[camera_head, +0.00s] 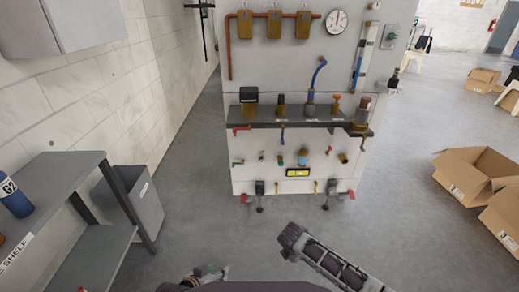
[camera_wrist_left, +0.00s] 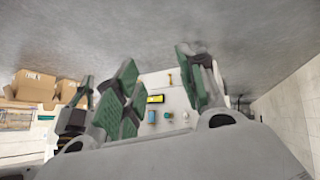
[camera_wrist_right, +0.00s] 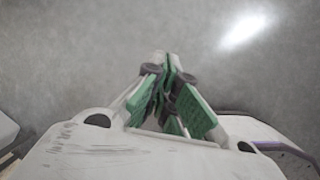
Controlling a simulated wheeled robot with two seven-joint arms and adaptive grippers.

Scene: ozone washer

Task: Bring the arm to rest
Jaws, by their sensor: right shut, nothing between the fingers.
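My left gripper (camera_head: 212,273) shows small at the bottom edge of the head view, low over the floor. In the left wrist view its green-padded fingers (camera_wrist_left: 158,72) stand wide apart with nothing held; the panel shows in the gap, well beyond the tips. My right gripper (camera_wrist_right: 166,68) shows in the right wrist view with its green-padded fingers together over bare floor, holding nothing. I cannot make out its fingers in the head view. A grey jointed link of mine (camera_head: 335,262) crosses the bottom of the head view.
A white panel stand (camera_head: 265,70) with valves, a gauge (camera_head: 336,21) and a dark ledge (camera_head: 300,118) stands ahead. A grey shelf (camera_head: 60,165) with a blue bottle (camera_head: 14,198) and a grey bin (camera_head: 135,200) stand left. Open cardboard boxes (camera_head: 475,180) lie right. Floor before the panel is clear.

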